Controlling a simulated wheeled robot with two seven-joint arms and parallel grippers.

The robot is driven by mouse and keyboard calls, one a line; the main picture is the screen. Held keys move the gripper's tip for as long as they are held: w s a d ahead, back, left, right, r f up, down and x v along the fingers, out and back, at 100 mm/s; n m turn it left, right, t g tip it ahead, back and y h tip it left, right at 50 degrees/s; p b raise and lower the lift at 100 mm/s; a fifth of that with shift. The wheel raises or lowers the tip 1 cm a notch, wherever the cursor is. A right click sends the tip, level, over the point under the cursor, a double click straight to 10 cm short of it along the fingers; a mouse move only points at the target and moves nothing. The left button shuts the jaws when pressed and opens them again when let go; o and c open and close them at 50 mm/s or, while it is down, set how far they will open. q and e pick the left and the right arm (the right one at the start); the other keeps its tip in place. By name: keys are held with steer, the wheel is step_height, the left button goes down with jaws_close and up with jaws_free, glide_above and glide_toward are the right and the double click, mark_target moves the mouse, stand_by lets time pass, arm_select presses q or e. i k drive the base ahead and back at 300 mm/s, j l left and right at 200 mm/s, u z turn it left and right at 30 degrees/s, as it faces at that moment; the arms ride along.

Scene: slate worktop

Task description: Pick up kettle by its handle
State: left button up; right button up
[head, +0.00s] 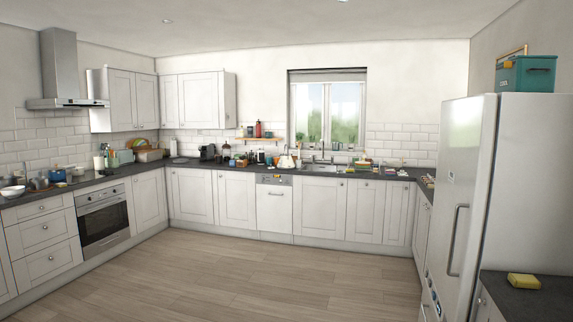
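I cannot pick out the kettle for certain. A small pale shape (286,160) stands on the back worktop, left of the sink and below the window. It may be the kettle, but it is too small and far away to tell, and its handle is not clear. Neither of my grippers is in view, and nothing in view is being held.
The slate worktop (150,164) runs along the left and back walls, crowded with small items. An oven (103,217) is at left. A tall fridge (468,190) stands at right, near a yellow block (523,281). The wooden floor (250,275) is clear.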

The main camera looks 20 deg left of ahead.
mark_target(285, 160)
steer(key=i+u, duration=0.35)
steer(key=i, duration=0.75)
steer(key=i+u, duration=0.15)
steer(key=i, duration=0.65)
steer(key=i+l, duration=0.2)
steer(key=i, duration=0.55)
steer(key=i+j+u, duration=0.25)
steer(key=i, duration=0.55)
steer(key=i+j+u, duration=0.25)
steer(key=i, duration=0.55)
steer(key=i+u, duration=0.3)
steer(key=i, duration=0.5)
steer(key=i+l+u, duration=0.25)
steer(key=i, duration=0.55)
steer(key=i+z, duration=0.15)
steer(key=i, duration=0.45)
steer(key=i+z, duration=0.15)
steer(key=i, duration=0.45)
steer(key=i+z, duration=0.2)
steer(key=i, duration=0.35)
steer(key=i+j+z, duration=0.15)
steer(key=i, duration=0.45)
steer(key=i+j+z, duration=0.15)
steer(key=i, duration=0.4)
steer(key=j, duration=0.1)
